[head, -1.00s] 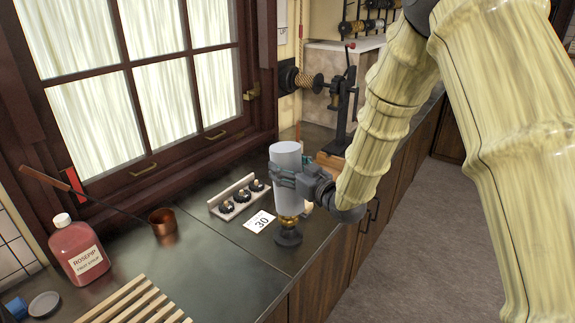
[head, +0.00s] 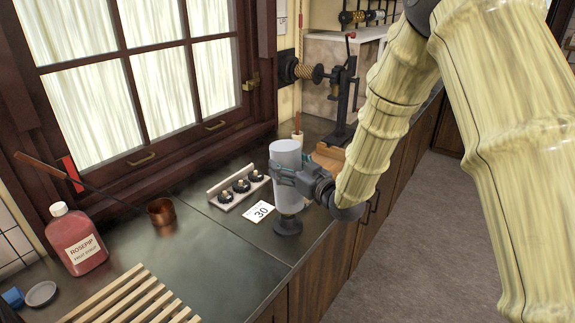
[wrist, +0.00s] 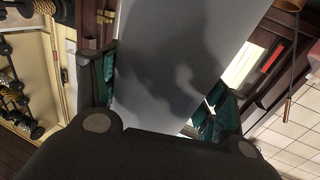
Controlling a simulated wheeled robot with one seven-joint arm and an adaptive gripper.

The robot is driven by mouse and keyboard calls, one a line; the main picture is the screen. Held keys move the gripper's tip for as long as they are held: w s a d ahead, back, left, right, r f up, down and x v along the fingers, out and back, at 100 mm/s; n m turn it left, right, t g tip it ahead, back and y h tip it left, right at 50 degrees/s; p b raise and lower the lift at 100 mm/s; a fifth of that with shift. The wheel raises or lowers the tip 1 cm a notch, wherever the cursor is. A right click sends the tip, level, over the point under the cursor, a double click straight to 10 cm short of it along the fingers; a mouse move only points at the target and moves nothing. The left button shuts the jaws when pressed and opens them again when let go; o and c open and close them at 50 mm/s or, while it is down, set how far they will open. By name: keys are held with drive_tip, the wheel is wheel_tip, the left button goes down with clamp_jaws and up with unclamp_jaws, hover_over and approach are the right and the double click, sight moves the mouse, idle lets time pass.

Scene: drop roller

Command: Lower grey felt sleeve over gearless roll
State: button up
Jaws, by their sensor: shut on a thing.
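The grey felt sleeve (head: 287,192) is a pale upright cylinder above the black round foot (head: 288,227) of a stand near the counter's front edge. My gripper (head: 285,177) is shut around the sleeve's middle from the right. The sleeve's lower end is just above or at the foot. The roll itself is hidden; I cannot see inside the sleeve. In the wrist view the sleeve (wrist: 175,65) fills the middle, with my gripper's fingers (wrist: 160,92) on both sides of it.
A rack with several black gears (head: 240,186) and a card marked 30 (head: 259,212) lie left of the stand. A black press (head: 343,105) stands behind. A copper pot (head: 161,212), a rosehip bottle (head: 76,241) and a slatted wooden rack (head: 130,300) are farther left.

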drive_tip(key=o, duration=1.7)
drive_tip(key=shift+d+f, duration=0.1)
drive_tip(key=shift+f, duration=0.1)
drive_tip(key=shift+o, duration=0.3)
drive_tip(key=shift+r, duration=0.1)
drive_tip(key=v, duration=1.2)
